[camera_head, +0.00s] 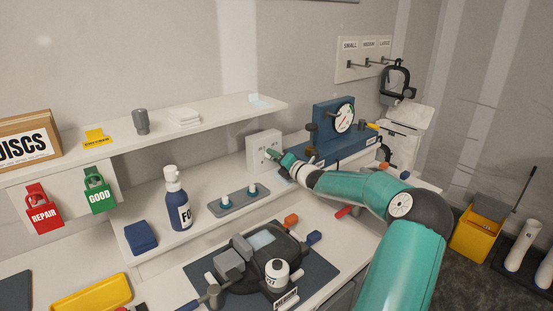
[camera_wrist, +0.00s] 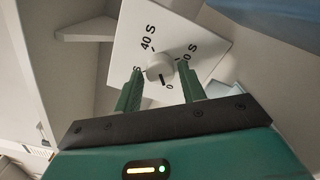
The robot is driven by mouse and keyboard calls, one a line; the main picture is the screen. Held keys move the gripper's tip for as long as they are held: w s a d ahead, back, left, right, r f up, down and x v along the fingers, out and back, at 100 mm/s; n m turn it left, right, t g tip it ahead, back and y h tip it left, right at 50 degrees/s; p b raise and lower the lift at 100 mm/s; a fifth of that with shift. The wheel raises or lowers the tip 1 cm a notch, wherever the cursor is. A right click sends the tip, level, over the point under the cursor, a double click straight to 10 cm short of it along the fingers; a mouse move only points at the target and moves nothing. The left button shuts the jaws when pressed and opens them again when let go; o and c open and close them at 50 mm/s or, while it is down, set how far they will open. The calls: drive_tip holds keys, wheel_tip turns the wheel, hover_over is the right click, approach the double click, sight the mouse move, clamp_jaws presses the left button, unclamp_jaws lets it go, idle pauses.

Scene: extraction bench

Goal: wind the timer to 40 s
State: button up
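The timer is a white box (camera_head: 263,149) on the bench in the head view. In the wrist view its white face (camera_wrist: 190,25) has a round white knob (camera_wrist: 159,64) and printed marks, with "40 S" and "0" readable and other labels partly hidden by my fingers. A dark line on the knob points close to the 0 mark. My gripper (camera_wrist: 160,68) is open, one green finger on each side of the knob, with a visible gap at each side. In the head view my gripper (camera_head: 277,156) is at the timer's front; contact cannot be told there.
A blue device with a round gauge (camera_head: 344,117) stands right of the timer. A shelf (camera_head: 210,117) runs above and left. A grey tray with small bottles (camera_head: 239,201), a blue bottle (camera_head: 178,202) and a black fixture (camera_head: 263,252) lie nearer.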

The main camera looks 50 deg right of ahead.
drive_tip(key=c, duration=0.6)
idle(0.9)
drive_tip(key=o, duration=1)
drive_tip(key=s, duration=0.4)
drive_tip(key=s+a, duration=0.1)
drive_tip(key=s, duration=0.8)
drive_tip(key=shift+s+a, duration=0.3)
drive_tip(key=shift+s, duration=0.1)
drive_tip(key=shift+w, duration=0.1)
